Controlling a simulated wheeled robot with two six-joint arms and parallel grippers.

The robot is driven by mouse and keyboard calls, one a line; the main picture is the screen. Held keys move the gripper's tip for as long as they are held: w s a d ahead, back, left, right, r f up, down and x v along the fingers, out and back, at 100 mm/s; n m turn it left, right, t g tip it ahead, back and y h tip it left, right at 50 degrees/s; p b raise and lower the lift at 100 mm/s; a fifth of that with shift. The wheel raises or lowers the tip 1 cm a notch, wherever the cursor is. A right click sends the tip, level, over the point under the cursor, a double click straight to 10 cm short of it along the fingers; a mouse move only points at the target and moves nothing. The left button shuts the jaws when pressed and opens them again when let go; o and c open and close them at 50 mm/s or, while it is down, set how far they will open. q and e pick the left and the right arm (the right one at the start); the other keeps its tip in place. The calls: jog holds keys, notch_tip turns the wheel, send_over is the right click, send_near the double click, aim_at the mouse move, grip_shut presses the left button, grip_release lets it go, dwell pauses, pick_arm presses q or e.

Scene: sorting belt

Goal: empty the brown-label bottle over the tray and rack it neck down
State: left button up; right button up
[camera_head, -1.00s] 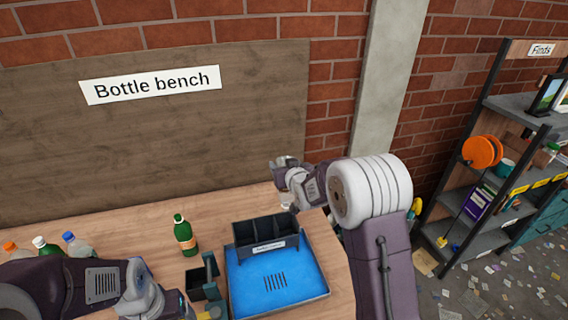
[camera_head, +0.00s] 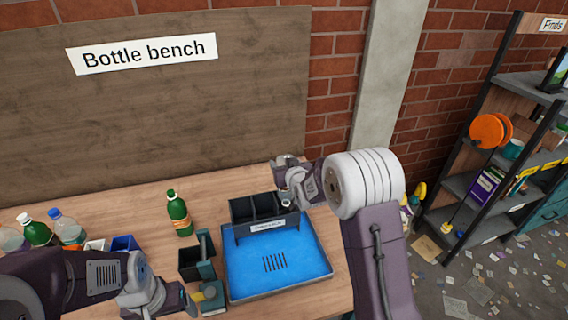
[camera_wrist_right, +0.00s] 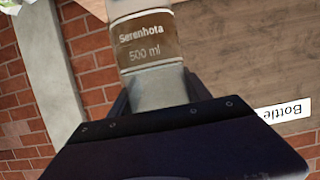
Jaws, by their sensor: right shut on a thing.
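My right gripper (camera_head: 288,166) is shut on the brown-label bottle, high over the back right of the blue tray (camera_head: 245,290). The bottle (camera_wrist_right: 150,45) shows close up in the right wrist view, its label reading "Serenhota 500 ml". The label reads upright there while the wall sign is upside down, so the bottle is turned over. Its neck end is out of that view, and in the head view the bottle is largely hidden. The dark rack (camera_head: 240,212), with several compartments, stands at the tray's back edge. My left gripper (camera_head: 188,302) is low at the bench front; its jaws are unclear.
A green bottle (camera_head: 179,214) with an orange label stands left of the rack. A dark open box (camera_head: 190,263) with a teal part sits left of the tray. Several bottles and a blue container (camera_head: 124,243) are at the left. Bench behind the green bottle is clear.

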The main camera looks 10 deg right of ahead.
notch_tip(320, 180, down, 8)
jog(key=b, duration=0.6)
jog(key=shift+w+r, duration=0.1)
jog(key=o, duration=1.4)
jog(key=b+v, duration=0.1)
jog(key=v, duration=0.8)
jog(key=shift+b, duration=0.3)
